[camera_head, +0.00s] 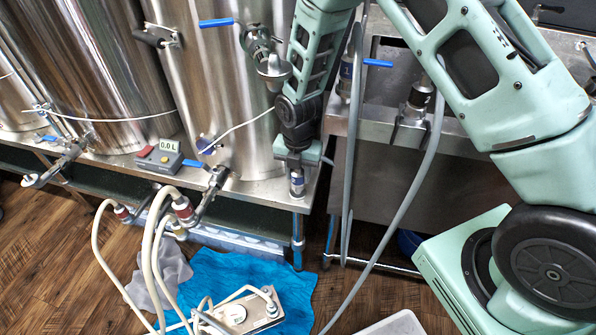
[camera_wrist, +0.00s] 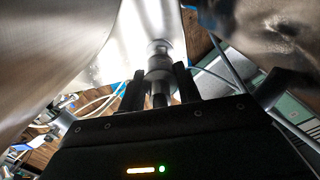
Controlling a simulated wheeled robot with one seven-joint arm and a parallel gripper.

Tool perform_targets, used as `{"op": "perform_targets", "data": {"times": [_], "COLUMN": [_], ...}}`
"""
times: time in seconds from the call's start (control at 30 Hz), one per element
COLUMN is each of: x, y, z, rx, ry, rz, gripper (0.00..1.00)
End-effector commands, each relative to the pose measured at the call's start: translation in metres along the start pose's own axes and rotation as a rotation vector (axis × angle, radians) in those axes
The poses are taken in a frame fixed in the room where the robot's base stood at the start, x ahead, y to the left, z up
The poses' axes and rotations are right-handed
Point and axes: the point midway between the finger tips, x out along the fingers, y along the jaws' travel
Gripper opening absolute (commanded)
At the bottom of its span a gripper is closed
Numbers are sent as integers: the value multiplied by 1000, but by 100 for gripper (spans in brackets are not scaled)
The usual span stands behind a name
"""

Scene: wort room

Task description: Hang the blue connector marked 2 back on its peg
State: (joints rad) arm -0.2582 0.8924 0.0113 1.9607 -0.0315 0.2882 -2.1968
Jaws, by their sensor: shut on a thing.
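My gripper (camera_head: 297,158) points down beside the right-hand steel tank, over the bench's right corner. It is shut on a silver connector with a blue band (camera_head: 297,184), which sticks out below it. In the wrist view, the metal connector (camera_wrist: 160,72) stands between my two dark fingers (camera_wrist: 158,90). Its number is not readable. A silver connector with a dark blue band (camera_head: 346,72) hangs at the steel stand on the right, partly behind a grey hose. Another connector (camera_head: 418,96) hangs on a bracket (camera_head: 409,132) there. I cannot tell which peg is free.
Steel tanks (camera_head: 225,95) with blue-handled valves (camera_head: 216,23) crowd the left. A display box (camera_head: 160,156) sits on the bench. Grey hoses (camera_head: 400,215) hang in front of the right stand (camera_head: 375,170). A pump (camera_head: 250,312) and blue cloth (camera_head: 215,275) lie on the floor.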

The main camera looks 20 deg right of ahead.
Motion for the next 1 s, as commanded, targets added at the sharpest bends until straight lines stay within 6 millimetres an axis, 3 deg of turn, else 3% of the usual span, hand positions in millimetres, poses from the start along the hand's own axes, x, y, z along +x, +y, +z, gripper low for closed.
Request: {"op": "perform_targets", "data": {"times": [1.0], "x": [20], "y": [0], "z": [0], "rx": [0], "ry": [0], "rz": [0], "gripper": [2]}}
